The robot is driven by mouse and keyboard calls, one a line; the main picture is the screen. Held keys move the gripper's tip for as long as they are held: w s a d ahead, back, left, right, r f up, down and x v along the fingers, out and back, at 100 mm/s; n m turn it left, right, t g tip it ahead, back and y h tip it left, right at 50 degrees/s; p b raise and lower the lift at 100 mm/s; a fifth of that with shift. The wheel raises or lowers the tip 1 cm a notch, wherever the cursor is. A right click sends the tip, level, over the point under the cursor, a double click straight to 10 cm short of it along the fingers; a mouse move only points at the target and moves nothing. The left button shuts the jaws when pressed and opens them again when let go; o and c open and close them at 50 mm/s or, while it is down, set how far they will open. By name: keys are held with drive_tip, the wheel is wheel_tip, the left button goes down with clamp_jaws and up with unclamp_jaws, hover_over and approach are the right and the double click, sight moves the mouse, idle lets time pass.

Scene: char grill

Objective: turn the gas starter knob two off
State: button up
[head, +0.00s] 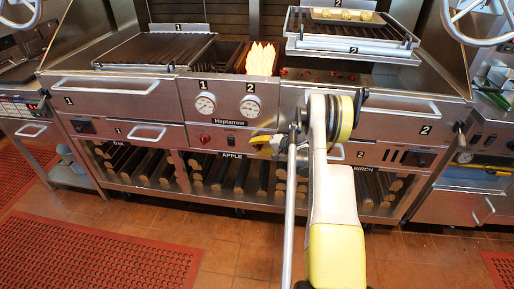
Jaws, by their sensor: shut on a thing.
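The char grill's front panel (232,137) carries two round gauges, labelled 1 (205,104) and 2 (250,107). A red knob (205,138) sits below gauge 1 with nothing touching it. My gripper (259,143), with yellow fingers, is at the matching spot below gauge 2, where gas starter knob two sits. It is shut on that knob. The fingers hide the knob, so I cannot tell its angle. Flames (262,59) rise from the middle opening above gauge 2.
A grate (155,50) covers the left side and a raised rack (350,38) stands on the right. Drawer handles (147,133) stick out from the front. Logs (235,172) fill the shelves below. Red mats (85,255) lie on the tiled floor.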

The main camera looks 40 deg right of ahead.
drive_tip(key=shift+m+t+y, duration=0.5)
drive_tip(key=shift+t+y, duration=0.1)
drive_tip(key=shift+t, duration=0.6)
drive_tip(key=o, duration=1.2)
drive_tip(key=shift+a, duration=0.1)
drive_tip(key=v, duration=1.2)
drive_tip(key=shift+f, duration=0.1)
